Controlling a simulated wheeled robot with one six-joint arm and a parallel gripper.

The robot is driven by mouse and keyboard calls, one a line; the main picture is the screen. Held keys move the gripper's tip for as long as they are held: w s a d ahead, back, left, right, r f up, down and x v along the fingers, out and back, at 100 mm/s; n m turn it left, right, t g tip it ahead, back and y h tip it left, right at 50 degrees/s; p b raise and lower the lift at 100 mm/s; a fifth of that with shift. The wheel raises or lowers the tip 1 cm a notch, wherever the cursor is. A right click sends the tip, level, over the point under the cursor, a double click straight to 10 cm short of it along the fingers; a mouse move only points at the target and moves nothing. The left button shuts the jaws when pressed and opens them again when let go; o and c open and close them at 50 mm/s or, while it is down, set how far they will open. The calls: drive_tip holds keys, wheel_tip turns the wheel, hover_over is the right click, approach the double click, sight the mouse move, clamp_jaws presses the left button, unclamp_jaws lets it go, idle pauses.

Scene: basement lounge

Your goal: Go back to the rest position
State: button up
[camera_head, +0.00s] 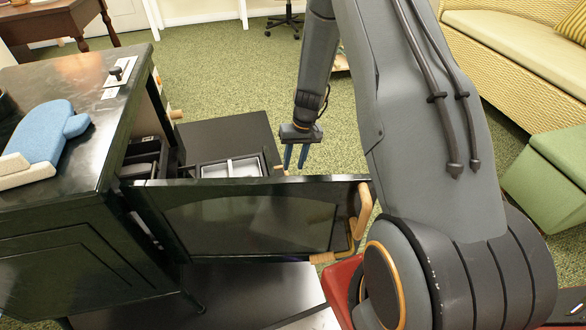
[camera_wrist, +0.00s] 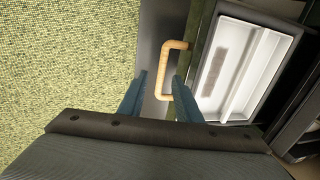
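My gripper (camera_head: 295,166) hangs fingers down from my arm, just past the right end of a pulled-out drawer. Its two blue fingers are apart with nothing held. In the wrist view my gripper (camera_wrist: 160,76) shows a clear gap between the fingers. A wooden bar handle (camera_wrist: 166,45) shows ahead between and beyond the fingertips; I cannot tell whether it touches the right finger. The open drawer holds a white divided tray (camera_wrist: 235,75), which also shows in the head view (camera_head: 230,168).
A black cabinet (camera_head: 75,215) stands at left, its dark-panelled door (camera_head: 250,215) swung out with a wooden handle (camera_head: 360,217). A blue oven mitt (camera_head: 50,132) lies on top. A green ottoman (camera_head: 550,175) and wicker sofa (camera_head: 520,50) stand at right. Green carpet (camera_head: 230,85) is open behind.

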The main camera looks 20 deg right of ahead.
drive_tip(key=shift+d+r, duration=0.2)
drive_tip(key=shift+r, duration=0.85)
drive_tip(key=shift+r, duration=0.1)
